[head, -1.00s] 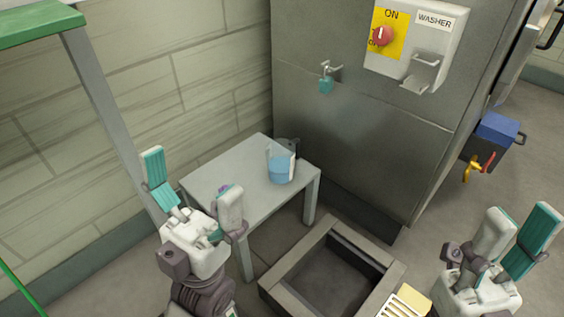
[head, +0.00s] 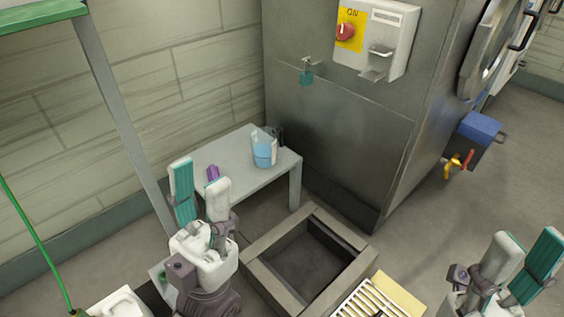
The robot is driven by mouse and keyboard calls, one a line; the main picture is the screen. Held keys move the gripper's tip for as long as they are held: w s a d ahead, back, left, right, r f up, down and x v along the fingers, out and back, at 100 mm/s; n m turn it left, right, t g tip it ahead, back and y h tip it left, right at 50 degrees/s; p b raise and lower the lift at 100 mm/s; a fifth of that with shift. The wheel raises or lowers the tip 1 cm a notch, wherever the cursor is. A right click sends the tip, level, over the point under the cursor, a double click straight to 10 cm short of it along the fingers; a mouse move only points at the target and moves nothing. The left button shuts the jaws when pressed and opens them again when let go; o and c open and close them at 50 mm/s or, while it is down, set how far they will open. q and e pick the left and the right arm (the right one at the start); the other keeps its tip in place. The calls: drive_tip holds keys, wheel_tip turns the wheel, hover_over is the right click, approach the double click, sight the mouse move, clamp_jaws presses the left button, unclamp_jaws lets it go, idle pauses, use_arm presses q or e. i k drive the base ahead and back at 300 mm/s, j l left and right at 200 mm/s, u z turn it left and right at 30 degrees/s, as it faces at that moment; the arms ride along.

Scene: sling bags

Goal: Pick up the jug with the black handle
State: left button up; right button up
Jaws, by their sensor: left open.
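The jug (head: 264,150) stands upright on a small grey table (head: 236,150). It is clear with blue in its lower part, and its dark handle (head: 280,134) is on the far right side. My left gripper (head: 200,188) is open and empty, in front of the table's near left edge and apart from the jug. My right gripper (head: 523,258) is at the lower right, far from the jug, with its two fingers apart and nothing seen between them.
A purple item (head: 212,173) lies on the table near my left gripper. A square floor basin (head: 308,258) is in front of the table. The grey washer cabinet (head: 340,130) stands behind.

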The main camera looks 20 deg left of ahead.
sight(263, 139)
drive_tip(key=l+u, duration=0.1)
drive_tip(key=l, duration=0.3)
drive_tip(key=k+l+u, duration=0.1)
drive_tip(key=l, duration=0.3)
drive_tip(key=k+l+u, duration=0.1)
drive_tip(key=l, duration=0.3)
drive_tip(key=k+l+u, duration=0.1)
drive_tip(key=l, duration=0.25)
drive_tip(key=i+l+u, duration=0.1)
drive_tip(key=l, duration=0.25)
drive_tip(key=i+l+u, duration=0.1)
drive_tip(key=l, duration=0.3)
drive_tip(key=i+l+u, duration=0.1)
drive_tip(key=l, duration=0.25)
drive_tip(key=i+l+u, duration=0.1)
drive_tip(key=l, duration=0.3)
drive_tip(key=i+l, duration=0.2)
drive_tip(key=i, duration=0.25)
drive_tip(key=i+l+u, duration=0.1)
drive_tip(key=i, duration=0.3)
drive_tip(key=i+l+u, duration=0.1)
drive_tip(key=i+l, duration=0.2)
drive_tip(key=i, duration=0.15)
